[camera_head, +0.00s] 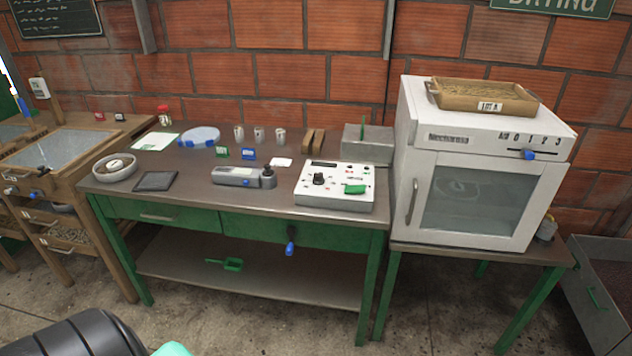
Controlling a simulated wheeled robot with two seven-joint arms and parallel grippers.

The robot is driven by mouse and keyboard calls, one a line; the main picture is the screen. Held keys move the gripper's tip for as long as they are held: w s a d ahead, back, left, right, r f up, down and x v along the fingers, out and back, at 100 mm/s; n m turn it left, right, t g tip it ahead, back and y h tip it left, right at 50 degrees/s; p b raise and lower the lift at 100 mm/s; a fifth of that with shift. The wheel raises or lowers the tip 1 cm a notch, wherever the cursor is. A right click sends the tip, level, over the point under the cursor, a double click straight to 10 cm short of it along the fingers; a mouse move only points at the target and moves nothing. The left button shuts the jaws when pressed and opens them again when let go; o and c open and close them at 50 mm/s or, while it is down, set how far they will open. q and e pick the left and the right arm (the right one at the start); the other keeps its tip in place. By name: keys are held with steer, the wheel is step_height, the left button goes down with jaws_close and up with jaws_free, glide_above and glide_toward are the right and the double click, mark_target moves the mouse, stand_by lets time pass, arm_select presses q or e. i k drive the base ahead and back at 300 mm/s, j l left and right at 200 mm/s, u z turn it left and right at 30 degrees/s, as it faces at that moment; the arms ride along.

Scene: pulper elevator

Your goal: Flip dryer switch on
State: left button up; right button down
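The dryer (478,185) is a white box with a glass-fronted door (470,200), standing on a green-legged table at the right. Its door looks closed. A blue switch handle (528,155) sits on the upper right of its front panel, at a dark slot below a row of marks that seems to read A 0 1 2 3. Neither of my grippers is in view. Only part of my arm shows at the bottom left.
A wooden tray (486,108) of grain labelled LOT A rests on the dryer. A green workbench (270,214) left of it holds a white control box (335,196), cups and small tools. A grey bin (600,290) stands at the lower right. Floor in front looks clear.

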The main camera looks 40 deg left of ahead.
mark_target(357, 188)
steer(key=k+u, duration=0.1)
steer(key=u, duration=0.75)
